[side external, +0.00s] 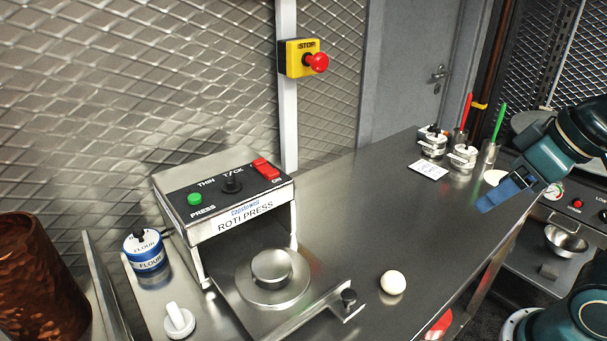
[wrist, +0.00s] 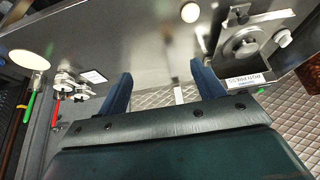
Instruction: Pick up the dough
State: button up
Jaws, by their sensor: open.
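The dough (side external: 392,282) is a small white ball on the steel counter, right of the roti press. It also shows at the top edge of the wrist view (wrist: 190,12). My gripper (side external: 497,196) is at the right end of the counter in the side view, well away from the dough. In the wrist view my gripper (wrist: 161,75) has its two blue fingers wide apart with nothing between them. A pale flat disc (side external: 495,177) lies near my gripper, partly hidden by it in the side view.
The roti press (side external: 245,215) stands left of the dough, with its handle reaching toward it. A flour tin (side external: 145,250) is at far left. Small jars (side external: 462,155), red- and green-handled tools and a white card (side external: 428,171) stand at the back right. The mid-counter is clear.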

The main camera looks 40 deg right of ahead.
jog(key=w+f+n+g+y, duration=0.5)
jog(key=w+f+n, duration=0.4)
jog(key=n, duration=1.1)
jog(key=shift+w+a+g+y, duration=0.4)
jog(key=shift+w+g, duration=0.45)
jog(key=shift+g, duration=0.05)
jog(key=shift+a+f, duration=0.1)
send_over(401, 275)
jog(key=shift+f, duration=3.65)
